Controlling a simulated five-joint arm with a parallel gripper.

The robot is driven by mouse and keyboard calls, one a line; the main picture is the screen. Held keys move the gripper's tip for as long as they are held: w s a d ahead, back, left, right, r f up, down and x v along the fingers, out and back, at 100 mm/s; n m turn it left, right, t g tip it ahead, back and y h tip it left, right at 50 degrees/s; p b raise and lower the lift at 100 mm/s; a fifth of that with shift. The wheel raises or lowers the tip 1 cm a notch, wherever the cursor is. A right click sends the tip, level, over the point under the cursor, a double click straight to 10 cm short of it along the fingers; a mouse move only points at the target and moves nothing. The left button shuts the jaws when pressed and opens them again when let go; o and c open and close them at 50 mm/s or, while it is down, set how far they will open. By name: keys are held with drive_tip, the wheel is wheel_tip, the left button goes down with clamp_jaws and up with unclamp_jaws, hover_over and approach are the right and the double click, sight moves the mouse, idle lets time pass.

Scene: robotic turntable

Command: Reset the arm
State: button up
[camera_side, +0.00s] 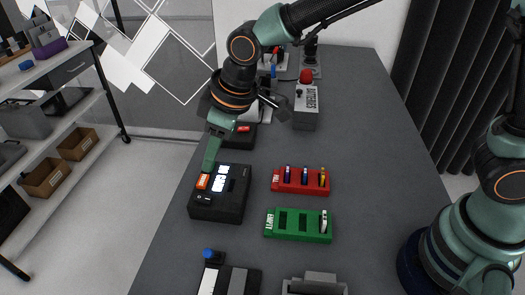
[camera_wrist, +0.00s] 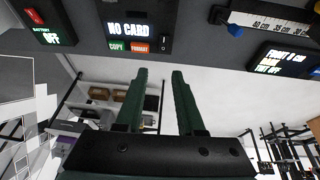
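My gripper (camera_side: 209,165) hangs at the left of the dark table, tips down, beside the left edge of a black box (camera_side: 234,212) with a lit screen and an orange button. Whether it touches the box I cannot tell. In the wrist view my gripper (camera_wrist: 160,73) has its two green fingers apart, with nothing between them. The black box also shows in the wrist view (camera_wrist: 165,15); its screen reads "NO CARD" above a green "COPY" and an orange "FORMAT" button. My arm reaches in from the upper right of the side view.
A red tray (camera_side: 280,187) holds several small sticks. A green tray (camera_side: 283,238) marked "EMPTY" has a white item in its right slot. A grey "BATTERIES" box (camera_side: 306,110) stands behind. A blue-knobbed device (camera_side: 238,282) is at the front.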

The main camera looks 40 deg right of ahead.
drive_tip(key=s+d+r+m, duration=0.2)
drive_tip(key=s+d+m, duration=0.1)
drive_tip(key=d, duration=0.5)
drive_tip(key=s+d+r+m+t+h, duration=0.1)
drive_tip(key=s+d+r+m, duration=0.2)
drive_tip(key=d, duration=0.6)
drive_tip(key=s+d+r+m+t+h, duration=0.1)
drive_tip(key=s+d+r+m, duration=0.1)
drive_tip(key=d, duration=0.7)
drive_tip(key=shift+s+d+r+m, duration=0.2)
drive_tip(key=shift+s+r+m, duration=0.25)
drive_tip(key=shift+s, duration=0.6)
